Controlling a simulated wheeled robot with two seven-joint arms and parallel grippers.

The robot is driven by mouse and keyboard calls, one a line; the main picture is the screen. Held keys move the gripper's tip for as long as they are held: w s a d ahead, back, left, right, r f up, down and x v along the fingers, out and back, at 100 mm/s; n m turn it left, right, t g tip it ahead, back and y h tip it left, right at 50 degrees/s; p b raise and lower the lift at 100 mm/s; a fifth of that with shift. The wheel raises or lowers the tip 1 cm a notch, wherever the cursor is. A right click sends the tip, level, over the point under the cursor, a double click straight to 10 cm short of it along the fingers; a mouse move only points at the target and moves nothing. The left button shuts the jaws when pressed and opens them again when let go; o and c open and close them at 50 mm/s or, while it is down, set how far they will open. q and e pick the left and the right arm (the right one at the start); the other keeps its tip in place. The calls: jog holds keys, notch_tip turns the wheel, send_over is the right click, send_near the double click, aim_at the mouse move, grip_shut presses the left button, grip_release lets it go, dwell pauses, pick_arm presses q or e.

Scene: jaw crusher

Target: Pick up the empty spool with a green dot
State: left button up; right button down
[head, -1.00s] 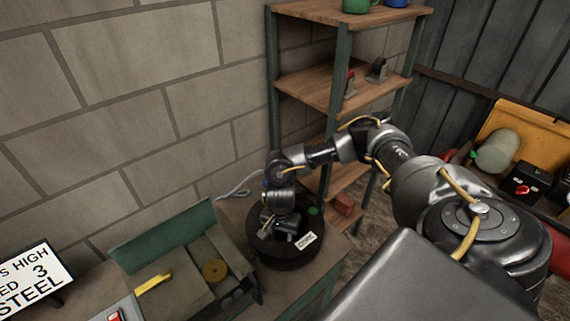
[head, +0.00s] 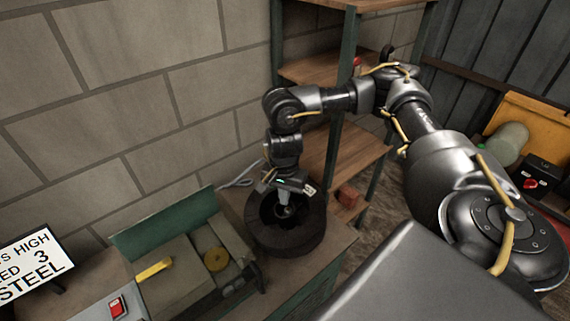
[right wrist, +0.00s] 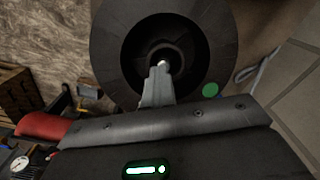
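The empty spool (head: 262,240) is a wide black disc with a recessed middle, at the corner of the workbench. In the right wrist view the spool (right wrist: 112,50) fills the top, with a green dot (right wrist: 210,90) on its lower right rim. A small white label (head: 308,188) shows at its back right rim in the head view; the dot is hidden there. My right gripper (head: 286,211) points down into the middle, its narrow fingers at the hub (right wrist: 163,66), apparently shut on it. I cannot tell whether the spool clears the bench. My left gripper is out of view.
A green-backed machine (head: 180,235) with a yellow bar (head: 154,269) stands left of the spool. Wooden shelves (head: 330,70) rise behind, with a red block (head: 348,197) low down. A sign (head: 30,262) and a brick wall are at left.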

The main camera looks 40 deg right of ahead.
jog(key=shift+r, duration=2.5)
jog(key=shift+c, duration=2.2)
grip_release()
